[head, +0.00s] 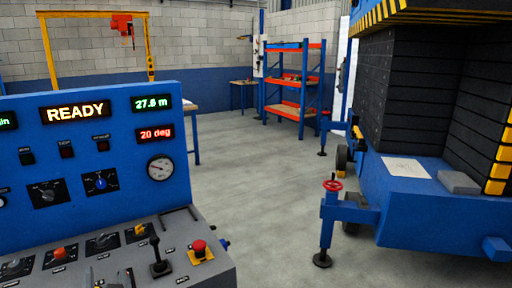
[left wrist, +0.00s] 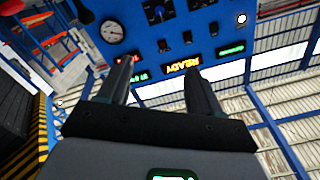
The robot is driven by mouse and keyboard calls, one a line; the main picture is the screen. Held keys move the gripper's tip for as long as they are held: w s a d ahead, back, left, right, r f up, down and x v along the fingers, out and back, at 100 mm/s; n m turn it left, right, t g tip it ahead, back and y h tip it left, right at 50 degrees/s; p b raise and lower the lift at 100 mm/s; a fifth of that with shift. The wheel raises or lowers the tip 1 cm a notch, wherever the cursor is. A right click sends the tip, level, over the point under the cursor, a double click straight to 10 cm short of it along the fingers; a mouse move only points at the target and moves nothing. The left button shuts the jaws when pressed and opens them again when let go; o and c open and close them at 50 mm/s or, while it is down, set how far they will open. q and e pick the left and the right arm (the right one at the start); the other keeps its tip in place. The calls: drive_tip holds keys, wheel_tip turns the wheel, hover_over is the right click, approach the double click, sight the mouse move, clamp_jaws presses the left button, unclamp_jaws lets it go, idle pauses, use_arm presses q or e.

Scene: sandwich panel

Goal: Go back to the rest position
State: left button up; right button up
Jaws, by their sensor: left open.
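My left gripper (left wrist: 158,66) shows in the left wrist view with its two dark fingers spread apart and nothing between them. Beyond the fingers is the blue control panel (left wrist: 225,22), seen turned over, with its lit READY sign (left wrist: 181,65) and round gauge (left wrist: 113,31). In the head view the same panel (head: 105,140) stands at the left, with the READY sign (head: 75,112) upright. At the bottom edge of the head view, only small dark parts low over the console may belong to my left gripper. My right gripper is in neither view.
The sloped console (head: 215,270) carries a black joystick (head: 160,262) and a red mushroom button (head: 199,247). A blue machine (head: 450,215) with a red-wheeled outrigger (head: 333,186) stands at the right. A shelf rack (head: 290,85) is at the back. Grey floor (head: 255,175) between them is clear.

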use_arm(q)
drive_tip(key=s+d+f+m+g+h+p, duration=0.1)
drive_tip(key=s+d+f+g+h, duration=0.15)
drive_tip(key=f, duration=0.55)
drive_tip(key=s+d+f+m+g+h+p, duration=0.1)
drive_tip(key=d+f+h+p, duration=0.15)
drive_tip(key=f, duration=0.45)
drive_tip(key=s+d+f+m+g+h, duration=0.1)
drive_tip(key=d+f+g+h, duration=0.2)
drive_tip(key=f, duration=0.5)
drive_tip(key=s+d+f+n+g+h, duration=0.2)
drive_tip(key=s+d+f+g, duration=0.2)
drive_tip(key=s, duration=0.5)
drive_tip(key=s+d+f+n+g+h+p, duration=0.1)
drive_tip(key=s+d+f+n+g+h, duration=0.1)
drive_tip(key=s+d, duration=0.6)
wheel_tip(320, 180, down, 4)
drive_tip(key=shift+s+r+n+g+h, duration=0.2)
drive_tip(key=shift+s+n+g+h, duration=0.1)
drive_tip(key=shift+s+g+h, duration=0.7)
drive_tip(key=shift+w, duration=0.15)
